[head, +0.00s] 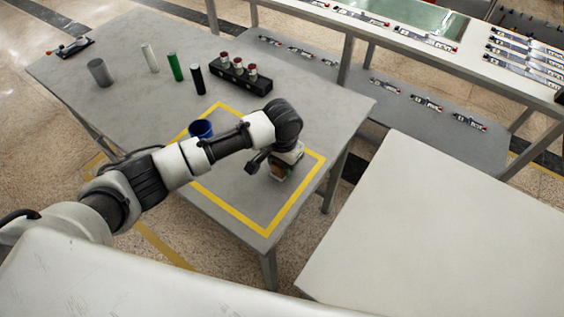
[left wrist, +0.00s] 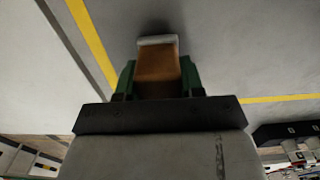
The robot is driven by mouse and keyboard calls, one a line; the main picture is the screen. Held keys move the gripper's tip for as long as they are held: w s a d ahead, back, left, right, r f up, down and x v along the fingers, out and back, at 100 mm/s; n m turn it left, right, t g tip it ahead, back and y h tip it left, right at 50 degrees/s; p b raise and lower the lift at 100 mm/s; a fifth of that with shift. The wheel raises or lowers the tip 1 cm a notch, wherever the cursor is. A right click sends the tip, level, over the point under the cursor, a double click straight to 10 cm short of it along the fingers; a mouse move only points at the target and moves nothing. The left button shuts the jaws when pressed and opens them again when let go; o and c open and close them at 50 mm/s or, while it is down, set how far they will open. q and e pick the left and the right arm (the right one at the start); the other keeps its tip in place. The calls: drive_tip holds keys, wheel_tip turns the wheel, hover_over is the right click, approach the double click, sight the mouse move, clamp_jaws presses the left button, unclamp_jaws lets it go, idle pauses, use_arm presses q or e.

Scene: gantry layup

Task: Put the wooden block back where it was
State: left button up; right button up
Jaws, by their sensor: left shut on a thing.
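The wooden block (left wrist: 158,66) is brown and sits between the green-padded fingers of my left gripper (left wrist: 158,78) in the left wrist view. In the head view my left gripper (head: 279,172) points down inside the yellow taped square (head: 240,212) on the grey table (head: 130,60), near its right side. The block is mostly hidden there. My left gripper is shut on it. I cannot tell whether the block touches the table top. My right gripper is not in view.
A black rack (head: 240,76) with red-topped items, a black cylinder (head: 197,79), a green cylinder (head: 175,67), a white cylinder (head: 150,58) and a grey cylinder (head: 99,72) stand farther back. The square's front is clear.

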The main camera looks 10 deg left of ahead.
use_arm(q)
drive_tip(key=o, duration=1)
drive_tip(key=shift+f, duration=0.1)
drive_tip(key=shift+c, duration=0.2)
wheel_tip(320, 180, up, 12)
drive_tip(key=shift+r, duration=0.15)
